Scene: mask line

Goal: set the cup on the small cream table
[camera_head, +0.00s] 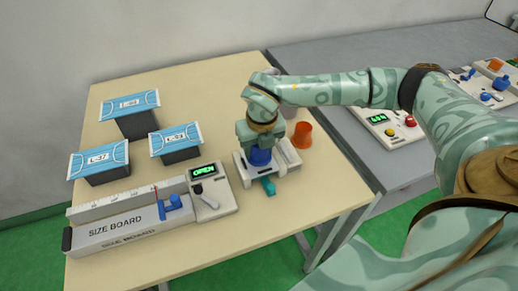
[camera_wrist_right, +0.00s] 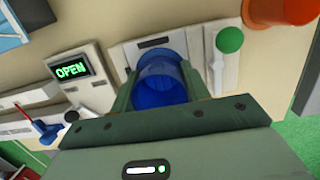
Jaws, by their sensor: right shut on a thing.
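A blue cup (camera_head: 260,157) is between the fingers of my right gripper (camera_head: 261,147), which is shut on it. In the right wrist view the cup (camera_wrist_right: 165,85) shows its open, hollow end between the green fingers. The cup is over a white device (camera_head: 289,157) on the cream table (camera_head: 200,250); I cannot tell whether it touches the device. An orange cup-like thing (camera_head: 302,135) stands just right of the device, and also shows in the right wrist view (camera_wrist_right: 283,10). My left gripper is not in view.
A size board (camera_head: 125,232) and a box with a lit OPEN display (camera_head: 211,190) lie to the left. Several blue-topped dark boxes (camera_head: 137,113) stand behind them. A grey table (camera_head: 330,55) with controls stands at the right. The cream table's front is clear.

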